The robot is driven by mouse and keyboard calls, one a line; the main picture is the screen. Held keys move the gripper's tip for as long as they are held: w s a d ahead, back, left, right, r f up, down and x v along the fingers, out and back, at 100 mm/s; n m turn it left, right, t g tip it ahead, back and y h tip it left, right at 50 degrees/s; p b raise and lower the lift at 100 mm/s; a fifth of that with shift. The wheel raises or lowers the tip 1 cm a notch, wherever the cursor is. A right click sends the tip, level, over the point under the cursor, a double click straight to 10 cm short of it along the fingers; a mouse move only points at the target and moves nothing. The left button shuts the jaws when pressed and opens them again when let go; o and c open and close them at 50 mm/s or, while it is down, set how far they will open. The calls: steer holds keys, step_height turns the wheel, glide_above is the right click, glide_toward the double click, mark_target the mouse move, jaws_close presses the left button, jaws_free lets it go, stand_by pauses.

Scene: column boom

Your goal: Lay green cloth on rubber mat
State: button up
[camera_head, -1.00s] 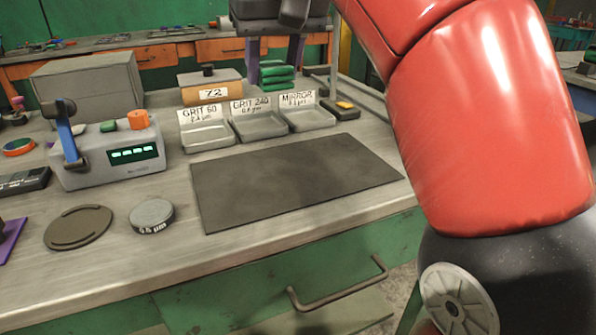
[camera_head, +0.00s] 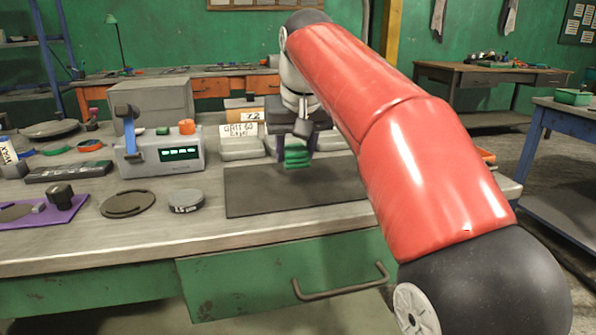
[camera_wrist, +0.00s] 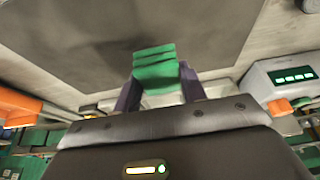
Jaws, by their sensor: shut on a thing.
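The green cloth (camera_head: 297,157), a folded stack of layers, is between the two purple fingers of my gripper (camera_head: 297,146). In the wrist view the cloth (camera_wrist: 154,66) shows between the fingers, with my gripper (camera_wrist: 158,82) shut on it. The dark grey rubber mat (camera_head: 262,196) lies flat on the bench, its surface bare. The cloth appears over the mat's far part; the gap below it is hard to judge. The mat (camera_wrist: 65,35) also shows behind the cloth in the wrist view.
Behind the mat stand labelled grit trays (camera_head: 240,150), partly hidden by my arm. The bench front is clear.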

mark_target(296, 164)
step_height(296, 164, down, 4)
steer(key=b, duration=0.2)
steer(key=shift+r+b, duration=0.25)
steer(key=shift+b, duration=0.1)
steer(key=shift+r, duration=0.15)
steer(key=o, duration=1)
steer(key=shift+c, duration=0.2)
steer(key=p+v, duration=0.4)
steer(key=v, duration=0.8)
